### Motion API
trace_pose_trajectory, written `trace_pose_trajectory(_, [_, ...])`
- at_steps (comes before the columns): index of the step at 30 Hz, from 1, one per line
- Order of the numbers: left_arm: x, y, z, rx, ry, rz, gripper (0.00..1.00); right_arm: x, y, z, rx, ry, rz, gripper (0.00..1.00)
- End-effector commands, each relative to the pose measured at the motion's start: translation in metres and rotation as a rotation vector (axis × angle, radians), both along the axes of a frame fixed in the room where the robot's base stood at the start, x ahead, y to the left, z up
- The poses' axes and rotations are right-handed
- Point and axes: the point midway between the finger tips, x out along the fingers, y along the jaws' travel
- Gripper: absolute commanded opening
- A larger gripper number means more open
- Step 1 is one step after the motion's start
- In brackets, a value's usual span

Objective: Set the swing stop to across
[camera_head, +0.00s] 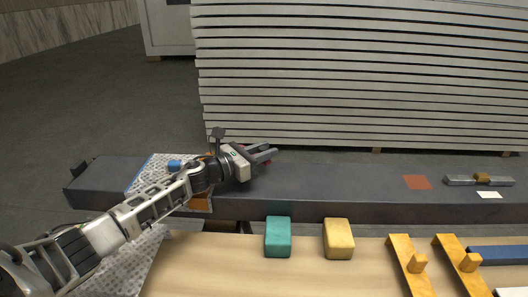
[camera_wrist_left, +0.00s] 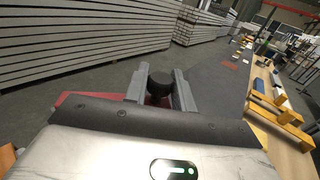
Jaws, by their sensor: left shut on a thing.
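My left gripper (camera_head: 265,152) reaches over the long dark beam (camera_head: 330,185) from the left. In the left wrist view its two grey fingers (camera_wrist_left: 161,76) are shut on a round black knob (camera_wrist_left: 159,88). A red part (camera_wrist_left: 75,100) shows behind the gripper body in that view, and only small bits of red show near the fingers in the head view. The knob may belong to the swing stop, but the gripper hides most of it, so I cannot tell which way the stop lies. My right gripper is not in view.
A teal block (camera_head: 278,238) and a yellow block (camera_head: 338,239) stand on the wooden table (camera_head: 210,270). Yellow brackets (camera_head: 408,262) lie further right. A grey bar with a brown piece (camera_head: 480,178) lies on the beam's right end. Stacked panels (camera_head: 360,75) stand behind.

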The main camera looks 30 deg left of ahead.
Motion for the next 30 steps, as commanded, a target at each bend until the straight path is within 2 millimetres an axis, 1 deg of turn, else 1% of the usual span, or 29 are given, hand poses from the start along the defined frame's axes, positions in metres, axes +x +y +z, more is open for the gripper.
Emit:
trace_pose_trajectory(5, [0.0,0.0,0.001,0.0,-0.001,0.0,0.0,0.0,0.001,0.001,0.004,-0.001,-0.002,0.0])
trace_pose_trajectory(6, [0.0,0.0,0.001,0.0,-0.001,0.001,0.31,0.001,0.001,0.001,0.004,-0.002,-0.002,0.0])
trace_pose_trajectory(8, [0.0,0.0,0.001,-0.001,-0.002,0.001,0.46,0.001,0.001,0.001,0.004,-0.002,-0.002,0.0])
trace_pose_trajectory(16, [0.0,0.0,0.001,0.0,-0.001,0.001,0.46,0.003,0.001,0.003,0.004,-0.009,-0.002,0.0])
trace_pose_trajectory(20, [0.0,0.0,0.008,0.002,-0.003,0.0,0.46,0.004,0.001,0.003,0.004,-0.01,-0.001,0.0])
trace_pose_trajectory(23, [0.0,0.001,0.024,0.005,-0.006,0.0,0.46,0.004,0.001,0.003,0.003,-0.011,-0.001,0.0])
trace_pose_trajectory(25, [-0.002,0.0,0.038,0.006,-0.005,-0.001,0.46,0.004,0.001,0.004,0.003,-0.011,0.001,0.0])
trace_pose_trajectory(30, [-0.027,-0.014,0.07,0.008,-0.002,-0.003,0.46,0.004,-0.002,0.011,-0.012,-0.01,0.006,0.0])
